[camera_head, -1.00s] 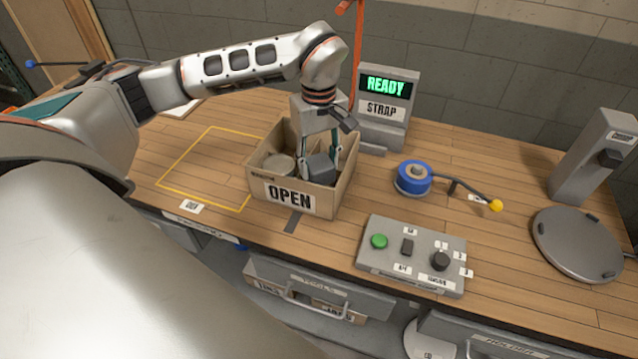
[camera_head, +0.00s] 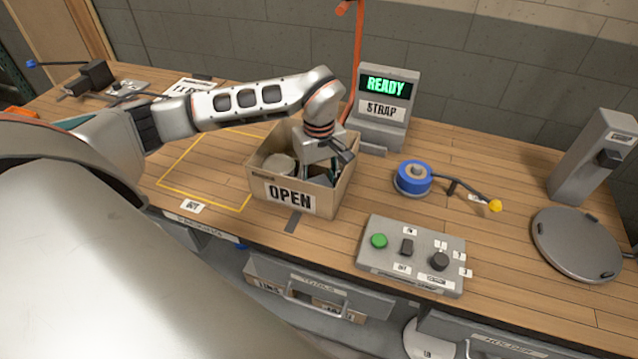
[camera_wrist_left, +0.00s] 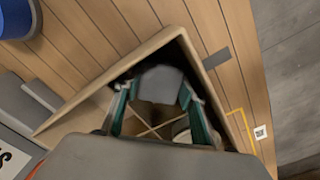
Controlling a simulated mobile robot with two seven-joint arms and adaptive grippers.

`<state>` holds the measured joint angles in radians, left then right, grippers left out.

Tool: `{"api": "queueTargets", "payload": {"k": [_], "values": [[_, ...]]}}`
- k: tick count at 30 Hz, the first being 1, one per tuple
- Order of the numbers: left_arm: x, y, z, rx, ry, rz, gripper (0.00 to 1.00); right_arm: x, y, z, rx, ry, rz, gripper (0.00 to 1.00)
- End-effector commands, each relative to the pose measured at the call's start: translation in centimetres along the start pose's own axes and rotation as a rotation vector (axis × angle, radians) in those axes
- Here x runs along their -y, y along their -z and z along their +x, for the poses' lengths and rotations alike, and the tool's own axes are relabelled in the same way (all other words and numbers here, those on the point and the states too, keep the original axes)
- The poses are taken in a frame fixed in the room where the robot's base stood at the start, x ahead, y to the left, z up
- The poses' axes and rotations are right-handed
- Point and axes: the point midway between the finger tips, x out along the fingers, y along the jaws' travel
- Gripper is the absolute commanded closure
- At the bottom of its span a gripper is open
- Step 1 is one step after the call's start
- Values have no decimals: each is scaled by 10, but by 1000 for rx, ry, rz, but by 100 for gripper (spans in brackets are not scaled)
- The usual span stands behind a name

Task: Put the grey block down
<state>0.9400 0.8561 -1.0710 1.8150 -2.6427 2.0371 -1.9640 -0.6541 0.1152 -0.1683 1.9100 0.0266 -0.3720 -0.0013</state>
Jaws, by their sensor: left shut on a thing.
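The grey block (camera_wrist_left: 162,80) is between the two teal-lined fingers of my left gripper (camera_wrist_left: 157,93) in the left wrist view. My left gripper (camera_head: 322,178) is shut on it and reaches down inside the open cardboard box (camera_head: 338,198) labelled OPEN. In the head view the wrist and the box's front wall hide most of the block. I cannot tell whether the block touches the box floor. My right gripper is not in view.
A round grey can (camera_head: 280,166) stands in the left part of the box. A yellow outlined area (camera_head: 205,165) on the bench is empty. A display stand (camera_head: 388,100) reading READY, a blue strap reel (camera_head: 413,177) and a button panel (camera_head: 412,258) lie to the right.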

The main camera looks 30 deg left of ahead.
Motion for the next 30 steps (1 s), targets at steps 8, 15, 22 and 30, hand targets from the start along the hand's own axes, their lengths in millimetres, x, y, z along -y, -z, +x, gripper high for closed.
{"api": "queueTargets", "payload": {"k": [8,15,22,30], "values": [[0,0,1,0,1,0,42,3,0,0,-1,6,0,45],[0,0,-1,0,0,-1,42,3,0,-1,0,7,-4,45],[-1,2,-27,-4,-4,0,42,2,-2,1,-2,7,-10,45],[-1,1,-77,-4,-3,-1,42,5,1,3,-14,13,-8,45]]}}
